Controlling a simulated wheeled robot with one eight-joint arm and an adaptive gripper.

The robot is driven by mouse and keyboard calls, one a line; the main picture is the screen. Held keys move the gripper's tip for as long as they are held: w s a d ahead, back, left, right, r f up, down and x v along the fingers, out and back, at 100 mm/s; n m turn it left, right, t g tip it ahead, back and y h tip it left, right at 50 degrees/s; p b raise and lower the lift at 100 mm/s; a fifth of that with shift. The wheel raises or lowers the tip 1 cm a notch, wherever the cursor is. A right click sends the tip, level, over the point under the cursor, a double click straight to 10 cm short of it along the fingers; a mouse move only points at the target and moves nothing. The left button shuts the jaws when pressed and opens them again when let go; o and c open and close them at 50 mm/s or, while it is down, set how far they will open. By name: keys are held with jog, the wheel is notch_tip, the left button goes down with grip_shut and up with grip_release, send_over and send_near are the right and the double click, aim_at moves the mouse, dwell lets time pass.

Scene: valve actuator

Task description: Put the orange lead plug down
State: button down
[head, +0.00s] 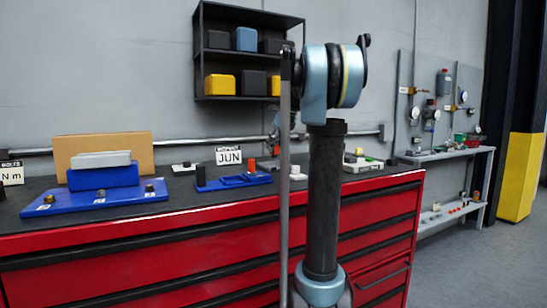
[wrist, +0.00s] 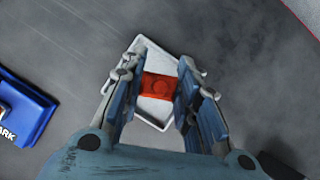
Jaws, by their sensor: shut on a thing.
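The orange lead plug (wrist: 157,86) is between the two fingers of my gripper (wrist: 160,68) in the wrist view, and the fingers are closed on its sides. A white, tilted rectangular piece (wrist: 150,52) lies beneath it, partly covered by the fingers and the plug. I cannot tell whether the plug touches the white piece. In the head view my arm stands in front of the bench and hides most of the gripper area, so the plug is not clear there.
A blue tray (wrist: 28,112) lies to the left in the wrist view, with grey worktop between. A black shelf (head: 249,15) hangs above.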

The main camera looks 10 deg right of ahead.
aim_at(277, 147)
jog(key=shift+s+f, duration=0.1)
jog(key=shift+f, duration=1.95)
jog(key=c, duration=1.2)
grip_release()
jog(key=v, duration=1.2)
